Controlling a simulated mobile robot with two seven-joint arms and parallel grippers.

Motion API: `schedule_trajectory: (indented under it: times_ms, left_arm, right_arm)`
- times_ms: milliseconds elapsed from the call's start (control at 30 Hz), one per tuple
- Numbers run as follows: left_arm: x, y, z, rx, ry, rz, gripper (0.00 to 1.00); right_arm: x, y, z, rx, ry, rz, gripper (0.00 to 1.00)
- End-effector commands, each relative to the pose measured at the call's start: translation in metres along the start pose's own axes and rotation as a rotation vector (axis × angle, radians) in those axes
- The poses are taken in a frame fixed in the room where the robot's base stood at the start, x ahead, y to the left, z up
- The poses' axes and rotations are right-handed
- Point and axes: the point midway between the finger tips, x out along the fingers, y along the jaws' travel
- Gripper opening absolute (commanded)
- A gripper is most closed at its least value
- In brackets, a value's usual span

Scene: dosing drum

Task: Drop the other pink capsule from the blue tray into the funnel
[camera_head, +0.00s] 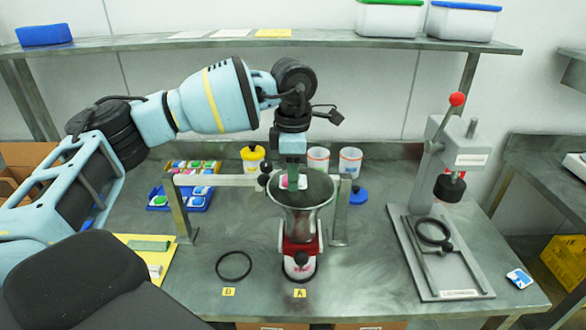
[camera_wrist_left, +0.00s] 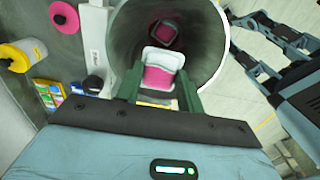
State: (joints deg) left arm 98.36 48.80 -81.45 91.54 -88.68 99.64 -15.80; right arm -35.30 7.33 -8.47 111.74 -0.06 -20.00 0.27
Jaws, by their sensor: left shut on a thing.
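My left gripper (camera_head: 292,170) points down over the mouth of the metal funnel (camera_head: 305,222). It is shut on a pink and white capsule (camera_wrist_left: 160,68), held between the two green fingers in the left wrist view. The funnel's round wall (camera_wrist_left: 208,45) surrounds the capsule in that view. Another pink piece (camera_wrist_left: 166,33) shows deeper inside the funnel. The blue tray (camera_head: 183,208) stands left of the funnel, with blue, white and green pieces in it. My right gripper is not in view.
The funnel sits on a red and white base by label A. A metal frame (camera_head: 222,180) stands behind it. A black ring (camera_head: 234,266) lies by label B. A press (camera_head: 440,265) stands right. Lidded and open cups (camera_head: 350,161) stand behind.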

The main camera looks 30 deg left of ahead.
Motion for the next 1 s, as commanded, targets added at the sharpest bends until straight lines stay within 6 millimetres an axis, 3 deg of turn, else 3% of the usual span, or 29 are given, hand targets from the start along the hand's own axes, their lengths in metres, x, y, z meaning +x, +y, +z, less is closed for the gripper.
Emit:
schedule_trajectory:
  times_ms: [33,67,233,567,1000]
  left_arm:
    - [0.0,0.0,0.0,0.0,0.0,0.0,0.16]
    - [0.0,0.0,0.0,0.0,0.0,0.0,0.4]
    - [0.0,0.0,0.0,0.0,0.0,0.0,0.62]
    - [-0.003,0.0,0.0,0.0,-0.001,0.001,0.62]
    - [-0.063,0.001,0.001,-0.001,-0.001,0.0,0.62]
  right_arm:
    - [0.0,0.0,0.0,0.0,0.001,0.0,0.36]
    - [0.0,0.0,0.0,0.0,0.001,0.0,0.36]
    - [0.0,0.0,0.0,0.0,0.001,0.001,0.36]
    - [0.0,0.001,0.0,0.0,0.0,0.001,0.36]
    - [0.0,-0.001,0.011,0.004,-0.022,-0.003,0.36]
